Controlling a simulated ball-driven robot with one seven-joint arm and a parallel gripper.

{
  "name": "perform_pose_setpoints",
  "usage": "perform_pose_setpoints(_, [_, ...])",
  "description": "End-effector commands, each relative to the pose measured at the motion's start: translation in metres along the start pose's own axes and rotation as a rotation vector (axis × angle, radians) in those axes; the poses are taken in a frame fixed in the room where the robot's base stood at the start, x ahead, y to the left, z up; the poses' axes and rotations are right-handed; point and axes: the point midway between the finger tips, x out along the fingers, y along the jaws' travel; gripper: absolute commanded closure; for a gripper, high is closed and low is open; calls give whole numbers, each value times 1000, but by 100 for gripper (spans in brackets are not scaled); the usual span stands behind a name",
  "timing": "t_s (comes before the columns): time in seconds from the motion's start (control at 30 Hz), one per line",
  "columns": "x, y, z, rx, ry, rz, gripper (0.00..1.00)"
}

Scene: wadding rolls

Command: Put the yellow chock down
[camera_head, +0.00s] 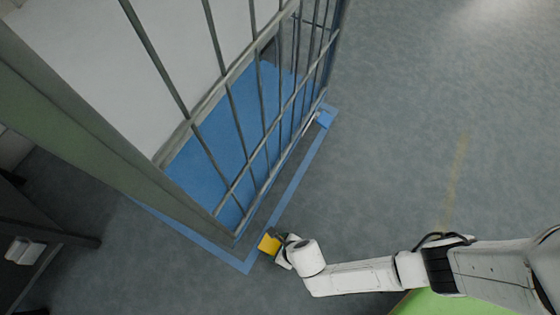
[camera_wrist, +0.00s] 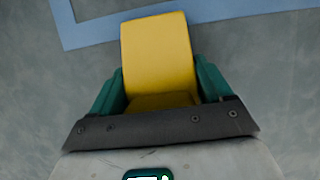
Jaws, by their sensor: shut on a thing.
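The yellow chock (camera_head: 269,243) is at the end of my arm in the head view, near the corner of the blue line on the floor. In the wrist view the yellow chock (camera_wrist: 158,55) sits between the two green fingers of my gripper (camera_wrist: 160,85), which is shut on it. My gripper (camera_head: 280,243) is partly hidden by my own wrist in the head view. I cannot tell whether the chock touches the floor.
A metal cage trolley (camera_head: 230,185) with a blue base stands just up and left of the chock, inside a blue floor outline (camera_head: 295,185). Grey floor (camera_head: 410,130) to the right is clear.

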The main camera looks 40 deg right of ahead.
Motion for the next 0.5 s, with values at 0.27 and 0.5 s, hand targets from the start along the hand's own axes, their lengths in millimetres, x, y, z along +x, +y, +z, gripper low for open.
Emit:
perform_pose_setpoints(0.27, [3, 0, -1, 0, 0, 0, 6])
perform_pose_setpoints(0.5, [2, 0, -1, 0, 0, 0, 0])
